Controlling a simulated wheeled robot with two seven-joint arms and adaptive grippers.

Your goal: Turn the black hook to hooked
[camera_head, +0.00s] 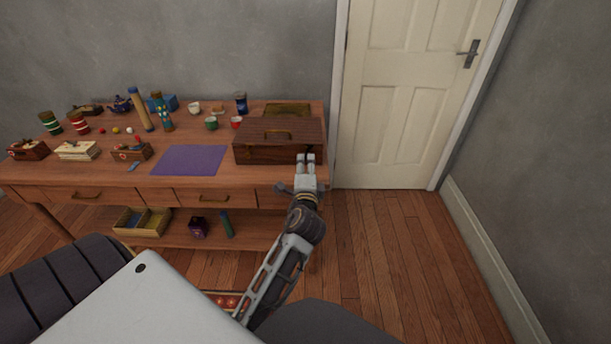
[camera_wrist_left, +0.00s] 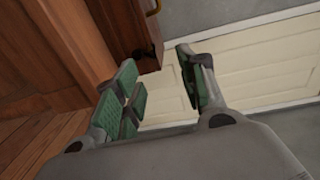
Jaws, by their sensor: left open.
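A dark brown wooden box (camera_head: 262,153) with a brass handle on its lid stands at the right end of the table. My left gripper (camera_head: 306,159) is open at the front right of this box, with nothing between its fingers. The left wrist view shows its green-padded fingers (camera_wrist_left: 156,77) apart, with the box's dark corner (camera_wrist_left: 125,28) just beyond them. A small dark shape shows near that corner, but I cannot tell whether it is the black hook. I cannot make out the hook's position. My right gripper is not in view.
The wooden table (camera_head: 225,179) has drawers and a lower shelf. A purple mat (camera_head: 189,160) lies left of the box. Cups, jars and small boxes stand farther left and behind. A white door (camera_head: 405,90) and open floor (camera_head: 385,235) lie to the right.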

